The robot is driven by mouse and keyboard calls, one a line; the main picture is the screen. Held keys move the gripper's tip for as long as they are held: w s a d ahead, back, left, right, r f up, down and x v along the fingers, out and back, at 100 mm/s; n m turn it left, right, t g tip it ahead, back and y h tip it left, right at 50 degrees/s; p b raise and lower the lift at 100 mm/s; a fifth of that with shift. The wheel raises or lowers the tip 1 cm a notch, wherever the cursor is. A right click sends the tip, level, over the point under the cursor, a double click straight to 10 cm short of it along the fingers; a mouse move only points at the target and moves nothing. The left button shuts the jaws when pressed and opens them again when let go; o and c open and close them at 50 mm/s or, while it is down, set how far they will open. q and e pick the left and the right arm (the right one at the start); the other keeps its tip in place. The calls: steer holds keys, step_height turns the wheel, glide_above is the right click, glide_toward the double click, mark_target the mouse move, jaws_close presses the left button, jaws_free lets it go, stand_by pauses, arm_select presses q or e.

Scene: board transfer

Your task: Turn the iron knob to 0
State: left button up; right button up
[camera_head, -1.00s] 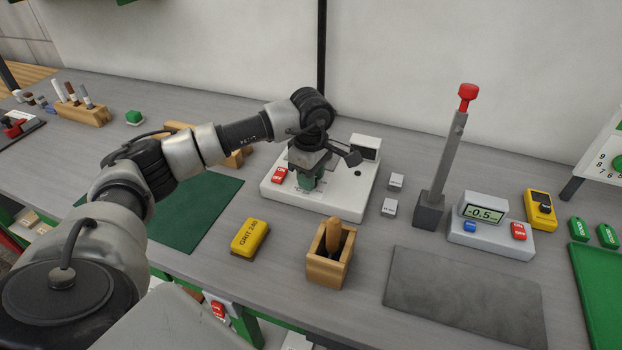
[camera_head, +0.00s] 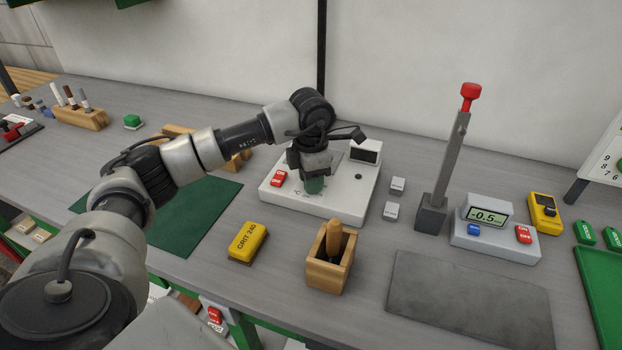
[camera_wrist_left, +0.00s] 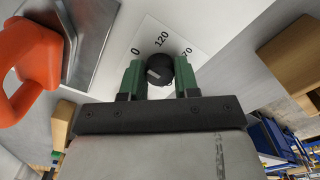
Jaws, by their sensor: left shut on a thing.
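The iron knob (camera_wrist_left: 159,69) is a round black dial with a light pointer mark, in the left wrist view. Its mark points to the lower left. The printed 0 lies at its upper left, 120 above and 70 to the right. My left gripper (camera_head: 315,186) points down over the white control unit (camera_head: 345,205) in the head view and hides the knob there. In the wrist view its green fingers (camera_wrist_left: 160,78) are on both sides of the knob, shut on it. My right gripper is not in view.
The white unit has a red switch (camera_head: 278,178) and a dark display (camera_head: 365,152). A wooden holder (camera_head: 326,275) and a yellow block (camera_head: 247,242) stand in front.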

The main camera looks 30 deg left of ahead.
arm_select(q)
steer(key=shift+n, duration=0.5)
steer(key=o, duration=0.9)
step_height(320, 180, up, 11)
steer(key=shift+f+b, duration=0.15)
steer(key=shift+b, duration=0.4)
